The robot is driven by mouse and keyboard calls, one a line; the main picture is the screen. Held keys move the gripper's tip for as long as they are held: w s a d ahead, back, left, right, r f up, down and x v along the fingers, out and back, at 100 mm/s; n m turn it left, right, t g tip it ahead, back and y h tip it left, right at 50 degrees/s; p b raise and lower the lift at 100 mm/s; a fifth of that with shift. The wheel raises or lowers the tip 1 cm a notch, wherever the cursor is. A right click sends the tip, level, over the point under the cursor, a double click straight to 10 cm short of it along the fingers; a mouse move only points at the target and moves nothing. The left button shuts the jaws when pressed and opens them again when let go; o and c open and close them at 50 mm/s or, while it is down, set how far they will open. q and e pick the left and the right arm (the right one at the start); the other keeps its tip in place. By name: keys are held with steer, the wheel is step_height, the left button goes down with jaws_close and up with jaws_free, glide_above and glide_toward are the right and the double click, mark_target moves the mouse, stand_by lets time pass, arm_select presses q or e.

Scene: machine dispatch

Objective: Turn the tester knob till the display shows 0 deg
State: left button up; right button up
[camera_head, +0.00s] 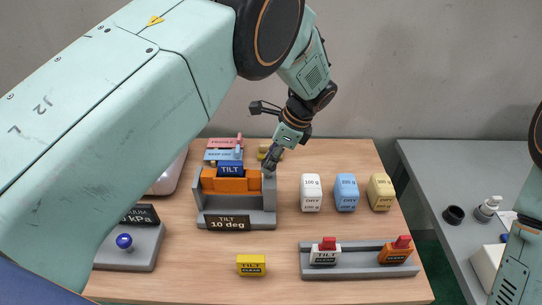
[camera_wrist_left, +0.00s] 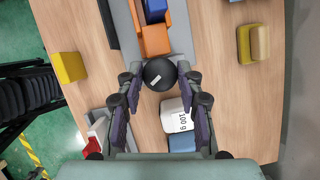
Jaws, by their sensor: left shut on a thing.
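The tilt tester (camera_head: 265,200) is a grey frame on the wooden table, holding an orange cradle (camera_head: 231,184) with a blue TILT block (camera_head: 231,169) on it. Its front display (camera_head: 227,222) reads 10 deg. My left gripper (camera_head: 270,160) reaches down to the tester's right side. In the left wrist view, the black round knob (camera_wrist_left: 158,73) with a white mark sits between the fingertips of my left gripper (camera_wrist_left: 160,79), which is shut on it. The knob is hidden behind the gripper in the head view. My right gripper is out of view.
White (camera_head: 311,192), blue (camera_head: 346,192) and yellow (camera_head: 381,192) weights stand right of the tester. A yellow TILT block (camera_head: 251,265) lies in front. A grey rack (camera_head: 343,270) holds red-topped blocks. A kPa device (camera_head: 130,250) with a blue knob stands left.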

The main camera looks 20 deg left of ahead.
arm_select(q)
steer(key=shift+s+m+t, duration=0.15)
steer(key=shift+m+t, duration=0.25)
steer(key=shift+m, duration=0.5)
steer(key=shift+f, duration=0.1)
steer(key=o, duration=1.2)
